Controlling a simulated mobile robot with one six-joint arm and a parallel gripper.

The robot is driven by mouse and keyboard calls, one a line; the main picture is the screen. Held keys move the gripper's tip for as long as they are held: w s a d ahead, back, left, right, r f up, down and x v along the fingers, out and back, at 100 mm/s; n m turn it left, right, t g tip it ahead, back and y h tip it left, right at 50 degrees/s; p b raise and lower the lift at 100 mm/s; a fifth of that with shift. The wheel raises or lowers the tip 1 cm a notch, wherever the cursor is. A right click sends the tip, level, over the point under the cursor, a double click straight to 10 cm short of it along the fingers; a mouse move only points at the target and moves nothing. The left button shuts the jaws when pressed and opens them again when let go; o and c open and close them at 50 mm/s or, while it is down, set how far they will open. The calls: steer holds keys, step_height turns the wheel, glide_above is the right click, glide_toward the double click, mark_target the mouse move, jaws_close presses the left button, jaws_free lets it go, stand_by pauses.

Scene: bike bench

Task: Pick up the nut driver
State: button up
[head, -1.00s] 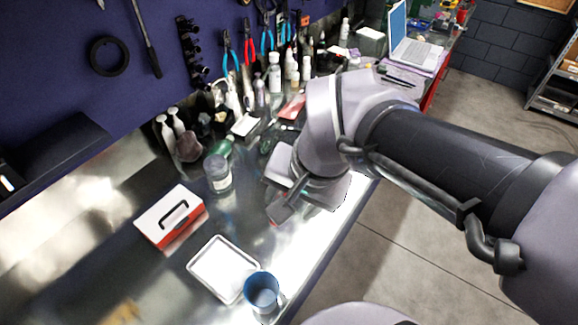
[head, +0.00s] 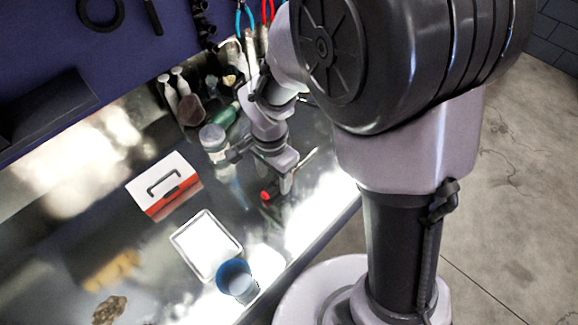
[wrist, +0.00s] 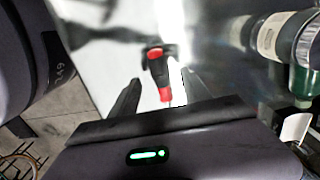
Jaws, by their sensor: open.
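The nut driver, with a red and black handle, lies on the metal bench; its handle (wrist: 157,68) shows in the wrist view between and just beyond my fingers. In the head view its red end (head: 265,195) shows just left of my gripper (head: 286,182), and the rest is partly hidden by the gripper. In the wrist view my gripper (wrist: 160,86) is open, with one finger on each side of the handle. I cannot tell the exact gap between fingers and handle.
A grey-lidded jar (head: 213,142) and a green bottle (head: 228,116) stand close behind my gripper. Bare bench lies around the nut driver.

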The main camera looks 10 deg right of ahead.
mark_target(273, 184)
step_height(273, 184, down, 4)
steer(key=shift+a+r+b, duration=0.1)
steer(key=shift+r+b, duration=0.1)
steer(key=shift+b, duration=0.25)
steer(key=shift+r, duration=0.1)
steer(key=shift+s, duration=0.1)
steer(key=shift+c, duration=0.2)
jaws_close()
